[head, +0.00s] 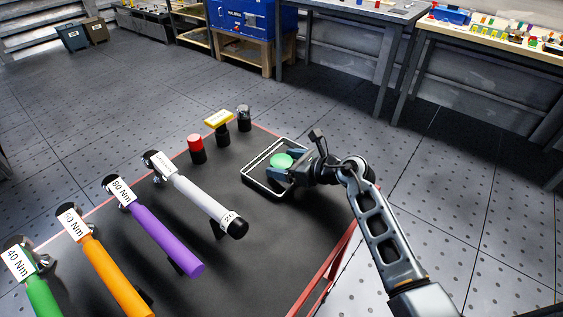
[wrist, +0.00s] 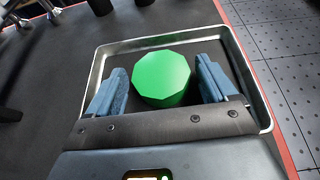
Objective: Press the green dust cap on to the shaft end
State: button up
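The green dust cap (head: 281,160) lies in a shallow metal-rimmed tray (head: 258,187) at the right end of the dark bench top. In the wrist view the cap (wrist: 161,78) is a faceted green disc. My gripper (head: 283,165) reaches into the tray from the right. Its two blue fingers are spread, one on each side of the cap, with narrow gaps showing in the wrist view (wrist: 160,68). The cap's underside is hidden. I cannot see a motor or shaft end in either view.
Torque wrenches with white (head: 200,195), purple (head: 166,240), orange (head: 115,275) and green (head: 42,296) handles lie left of the tray. Red (head: 196,143), yellow (head: 219,119) and metal-topped (head: 244,112) pieces stand behind. Workbenches (head: 490,45) line the back; the floor between is clear.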

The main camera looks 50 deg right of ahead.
jog(key=c, duration=0.9)
